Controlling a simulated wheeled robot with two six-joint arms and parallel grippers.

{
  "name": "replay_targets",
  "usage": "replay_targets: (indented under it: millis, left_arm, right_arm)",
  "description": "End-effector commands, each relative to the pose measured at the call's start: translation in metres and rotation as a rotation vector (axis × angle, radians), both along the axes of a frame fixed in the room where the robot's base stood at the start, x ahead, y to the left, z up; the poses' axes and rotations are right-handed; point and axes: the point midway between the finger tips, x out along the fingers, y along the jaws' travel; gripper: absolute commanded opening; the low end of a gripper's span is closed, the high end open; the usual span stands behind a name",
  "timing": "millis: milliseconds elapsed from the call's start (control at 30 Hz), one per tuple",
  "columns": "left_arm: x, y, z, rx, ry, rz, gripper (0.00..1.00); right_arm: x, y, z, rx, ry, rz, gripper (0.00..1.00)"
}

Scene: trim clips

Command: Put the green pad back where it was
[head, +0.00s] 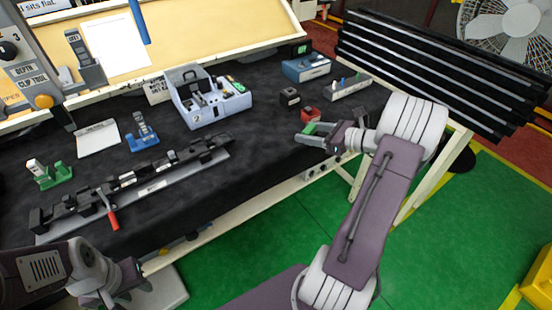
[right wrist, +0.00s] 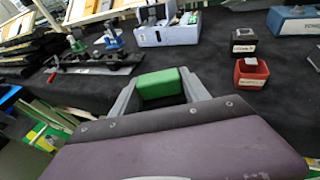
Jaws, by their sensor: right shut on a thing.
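The green pad (right wrist: 160,84) is a small block between the two fingers of my right gripper (right wrist: 162,92), which is shut on it. In the head view the pad (head: 309,129) shows as a small green patch between the fingertips of my right gripper (head: 306,134), near the table's front edge. A red box (head: 311,115) stands just behind it, and a black box (head: 289,97) is farther back; both also show right of the pad in the right wrist view. My left gripper is at the lower left (head: 125,275), in front of the table; its fingers cannot be made out.
A long clamp rail (head: 150,187) with a red handle lies at the table's front left. A light blue-grey bin (head: 218,111) holds loose parts. Green (head: 48,176) and blue (head: 142,137) fixtures, a blue box (head: 305,68) and a grey rack (head: 347,88) stand around. Dark cloth between them is bare.

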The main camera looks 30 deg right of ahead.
Motion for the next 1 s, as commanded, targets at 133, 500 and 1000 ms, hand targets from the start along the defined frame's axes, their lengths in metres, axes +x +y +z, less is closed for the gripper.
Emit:
replay_targets:
  millis: [133,500,1000]
  left_arm:
    - [0.000,0.000,-0.001,0.000,0.000,0.000,0.36]
    - [0.000,0.000,-0.004,0.000,0.000,0.000,0.36]
    - [0.000,0.000,-0.005,0.000,0.000,0.000,0.36]
  right_arm:
    - [0.011,0.010,-0.009,0.003,0.002,0.004,0.07]
    - [0.085,0.066,-0.064,0.002,0.002,0.004,0.07]
    - [0.093,0.071,-0.110,0.002,0.001,0.000,0.07]
